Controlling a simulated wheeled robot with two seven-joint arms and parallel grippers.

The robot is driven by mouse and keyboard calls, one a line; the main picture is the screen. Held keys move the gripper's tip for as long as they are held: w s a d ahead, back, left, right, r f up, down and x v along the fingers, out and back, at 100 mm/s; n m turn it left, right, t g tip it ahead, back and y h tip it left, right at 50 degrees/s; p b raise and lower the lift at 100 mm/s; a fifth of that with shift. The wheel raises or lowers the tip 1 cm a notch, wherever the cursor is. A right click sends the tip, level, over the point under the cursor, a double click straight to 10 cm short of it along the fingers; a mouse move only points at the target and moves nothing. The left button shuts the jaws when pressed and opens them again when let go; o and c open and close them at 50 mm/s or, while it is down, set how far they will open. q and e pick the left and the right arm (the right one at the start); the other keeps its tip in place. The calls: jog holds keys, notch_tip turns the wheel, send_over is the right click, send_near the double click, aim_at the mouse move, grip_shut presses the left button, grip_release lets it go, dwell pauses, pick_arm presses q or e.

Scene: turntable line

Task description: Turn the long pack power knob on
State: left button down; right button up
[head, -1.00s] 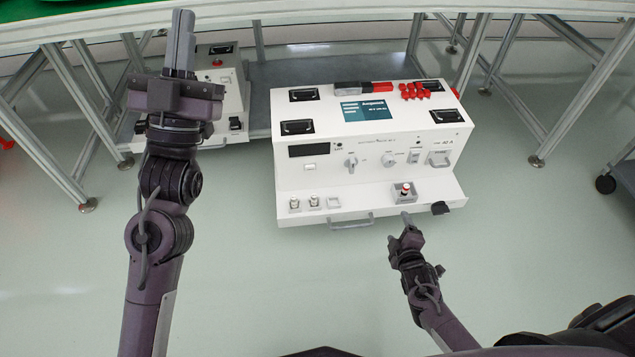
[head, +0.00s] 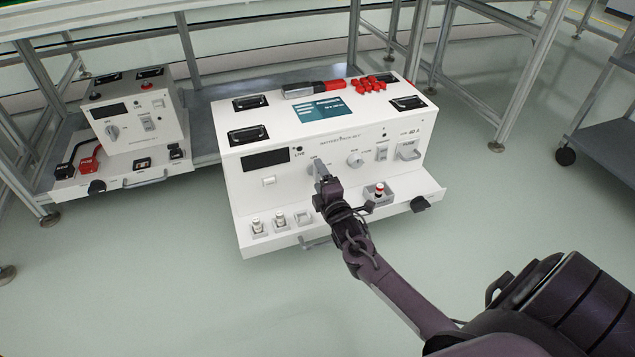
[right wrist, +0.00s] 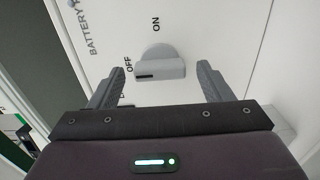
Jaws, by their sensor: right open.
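My right gripper (head: 322,176) is at the panel, partly covering this knob in the head view. In the right wrist view its fingers (right wrist: 153,80) are open, one on each side of the knob, with gaps showing. My left gripper is not in view.
A front ledge carries a red-topped button (head: 379,190) and small posts. A smaller white unit (head: 150,105) stands at the left. A table leg (head: 525,75) rises behind right; the floor in front is clear.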

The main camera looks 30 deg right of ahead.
jog(key=shift+w+d, duration=0.15)
jog(key=shift+w, duration=0.5)
jog(key=c, duration=1)
